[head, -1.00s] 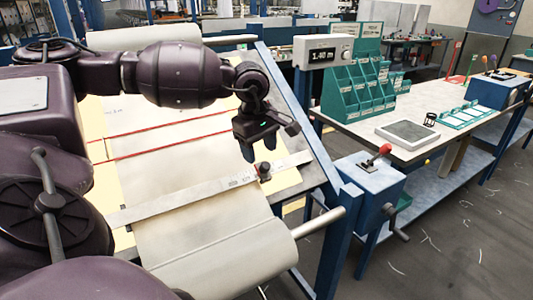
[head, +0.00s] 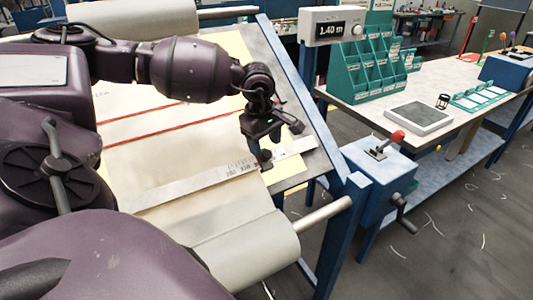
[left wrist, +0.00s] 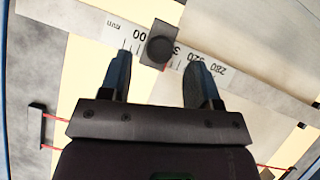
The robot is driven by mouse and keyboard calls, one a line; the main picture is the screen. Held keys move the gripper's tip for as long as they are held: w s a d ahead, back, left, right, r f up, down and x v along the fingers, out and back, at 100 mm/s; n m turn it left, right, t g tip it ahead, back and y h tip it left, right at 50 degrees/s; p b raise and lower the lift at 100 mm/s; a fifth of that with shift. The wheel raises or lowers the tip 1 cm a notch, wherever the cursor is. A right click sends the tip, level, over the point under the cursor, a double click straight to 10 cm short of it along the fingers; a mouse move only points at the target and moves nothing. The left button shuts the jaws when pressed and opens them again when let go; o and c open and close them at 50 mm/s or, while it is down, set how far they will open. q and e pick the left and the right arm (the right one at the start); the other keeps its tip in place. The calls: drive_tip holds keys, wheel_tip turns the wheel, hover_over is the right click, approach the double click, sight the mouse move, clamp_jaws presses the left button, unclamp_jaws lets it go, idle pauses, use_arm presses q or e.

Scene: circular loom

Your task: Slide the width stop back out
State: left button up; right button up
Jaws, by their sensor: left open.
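The width stop (head: 266,164) is a small dark block with a round knob, sitting on the pale metal scale bar (head: 190,189) that crosses the cloth. My left gripper (head: 263,146) is right at the stop, pointing down. In the left wrist view its two open fingers (left wrist: 159,66) stand either side of the stop's near end, with a visible gap on each side. The gripper partly hides the stop in the head view. My right gripper is not in view.
Red lines (head: 150,122) run across the cloth behind the bar. A cloth roll (head: 245,252) lies at the front edge. A blue post carries a display (head: 333,27) reading 1.40 m. A blue box with a red-knobbed lever (head: 397,137) stands to the right.

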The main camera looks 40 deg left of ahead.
sight(266, 151)
use_arm(q)
drive_tip(key=f, duration=0.3)
drive_tip(key=shift+w+f, duration=0.1)
drive_tip(key=shift+w, duration=0.15)
drive_tip(key=shift+f, duration=0.4)
